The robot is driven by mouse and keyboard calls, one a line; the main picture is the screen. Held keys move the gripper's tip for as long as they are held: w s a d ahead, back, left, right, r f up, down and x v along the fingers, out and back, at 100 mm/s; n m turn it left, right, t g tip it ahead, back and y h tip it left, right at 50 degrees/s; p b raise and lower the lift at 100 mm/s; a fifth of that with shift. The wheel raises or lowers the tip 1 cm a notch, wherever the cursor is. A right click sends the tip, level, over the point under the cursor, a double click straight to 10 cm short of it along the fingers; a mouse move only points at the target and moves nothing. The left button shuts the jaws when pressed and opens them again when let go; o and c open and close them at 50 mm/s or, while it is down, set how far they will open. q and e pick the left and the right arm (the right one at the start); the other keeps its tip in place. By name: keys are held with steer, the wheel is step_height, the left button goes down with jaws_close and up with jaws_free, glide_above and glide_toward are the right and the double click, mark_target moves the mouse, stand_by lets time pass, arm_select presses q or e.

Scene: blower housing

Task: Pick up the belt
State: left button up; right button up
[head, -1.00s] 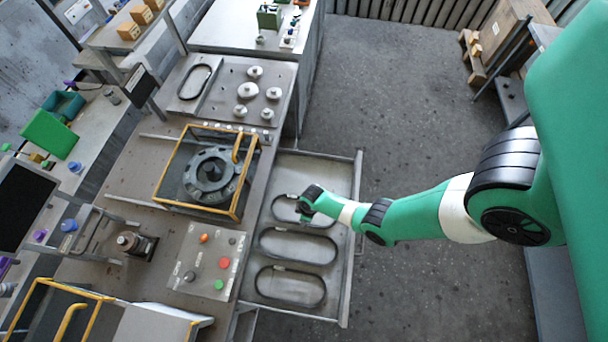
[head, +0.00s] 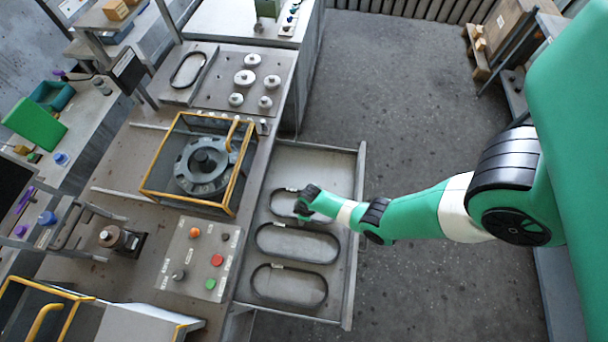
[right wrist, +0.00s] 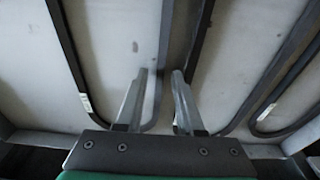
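Three dark belts lie flat in the open drawer (head: 345,250) in the head view: a top one (head: 275,192), a middle one (head: 297,264) and a bottom one (head: 290,304). My right gripper (head: 302,214) is low over the top belt and hides part of it. In the right wrist view my right gripper (right wrist: 158,74) is open. Its fingers stand either side of one strand of the left-hand belt (right wrist: 67,45), with a gap to the strand. The neighbouring belt (right wrist: 290,62) passes just right of the right finger. My left gripper is out of view.
A blower housing (head: 203,167) sits in a yellow-framed guard (head: 190,203) left of the drawer. Another belt (head: 187,69) lies on a plate beside several round pulleys (head: 245,77). A button panel (head: 200,258) is nearer. The drawer's walls surround the belts.

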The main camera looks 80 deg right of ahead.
jaws_close()
steer(key=shift+r+p, duration=0.6)
step_height(320, 180, up, 3)
steer(key=p, duration=0.2)
steer(key=shift+f+p, duration=0.15)
steer(key=shift+p, duration=0.2)
steer(key=s+a+r+p, duration=0.3)
steer(key=a+r+p, duration=0.3)
steer(key=r+p, duration=0.1)
steer(key=s+a+r+p, duration=0.4)
steer(key=a+r+p, duration=0.2)
steer(key=r+p, duration=0.1)
steer(key=shift+p, duration=0.45)
